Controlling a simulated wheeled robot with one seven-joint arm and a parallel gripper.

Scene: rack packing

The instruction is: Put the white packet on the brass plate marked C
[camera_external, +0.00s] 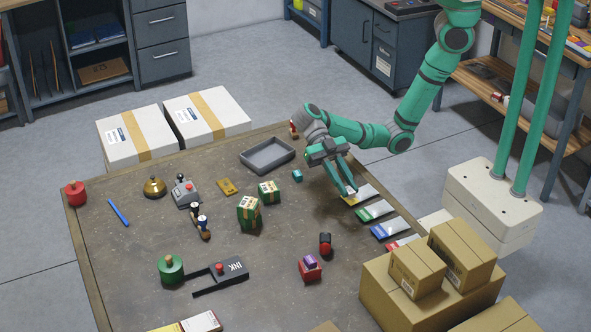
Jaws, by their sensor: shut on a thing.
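My gripper (348,191) points down at the right side of the table. It is shut on a white packet with a yellow end (365,194), whose near end is partly hidden by the fingers. I cannot tell whether this packet touches the table. Other white packets lie in a row below it, with a green end (377,210), a blue end (391,229) and a red end (402,243). A small flat brass-coloured piece (227,187) lies left of the middle. No letter C can be read on it or elsewhere.
A grey tray (246,165) is left of my gripper, with a small teal cube (297,175) between them. Green boxes (249,210) stand mid-table. Brown cartons (376,297) stand at the lower right. Table space left of the packets is mostly clear.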

